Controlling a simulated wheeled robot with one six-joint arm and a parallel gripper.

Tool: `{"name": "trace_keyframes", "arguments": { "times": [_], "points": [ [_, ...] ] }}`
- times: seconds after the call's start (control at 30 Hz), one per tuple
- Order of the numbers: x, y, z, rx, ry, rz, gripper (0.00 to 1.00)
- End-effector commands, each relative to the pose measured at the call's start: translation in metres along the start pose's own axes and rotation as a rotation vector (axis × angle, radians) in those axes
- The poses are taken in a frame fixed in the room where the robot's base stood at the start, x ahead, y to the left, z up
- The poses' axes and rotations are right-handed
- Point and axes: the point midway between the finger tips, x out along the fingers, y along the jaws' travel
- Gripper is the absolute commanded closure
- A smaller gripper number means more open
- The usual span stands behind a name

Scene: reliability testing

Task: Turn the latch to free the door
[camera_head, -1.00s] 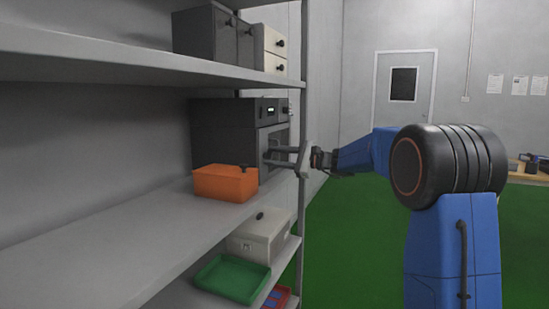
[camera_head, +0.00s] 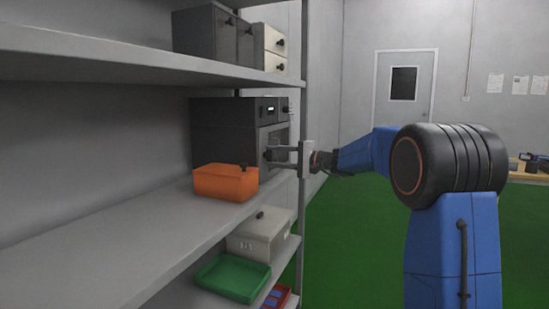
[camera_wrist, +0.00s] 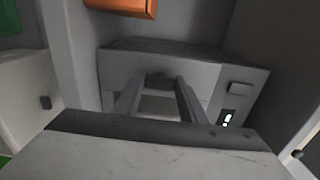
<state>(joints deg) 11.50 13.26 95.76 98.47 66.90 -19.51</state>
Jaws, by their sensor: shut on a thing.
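A dark grey box-shaped device (camera_head: 222,135) with a small lit display stands on the middle shelf. Its door (camera_head: 279,135) is on the front, facing right, and looks closed. My gripper (camera_head: 270,155) reaches the door from the right, with its fingers level, and is shut on the latch. The latch itself is mostly hidden between the fingertips. In the wrist view, my gripper (camera_wrist: 160,80) meets the device's front panel (camera_wrist: 205,75), with the display to the right of the fingers.
An orange bin (camera_head: 225,184) stands close beside the device, left of my fingers. A shelf post (camera_head: 303,215) stands near my wrist. Below are a white box (camera_head: 258,238) and a green tray (camera_head: 232,280). Grey boxes (camera_head: 205,35) sit above. The floor to the right is open.

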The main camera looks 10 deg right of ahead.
Motion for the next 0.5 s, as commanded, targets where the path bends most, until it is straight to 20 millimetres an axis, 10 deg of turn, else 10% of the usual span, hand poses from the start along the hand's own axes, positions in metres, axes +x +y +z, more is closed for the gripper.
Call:
{"name": "trace_keyframes", "arguments": {
  "times": [0.5],
  "points": [
    [0.0002,0.0015,0.0003,-0.037,-0.001,0.002,0.85]
  ]
}}
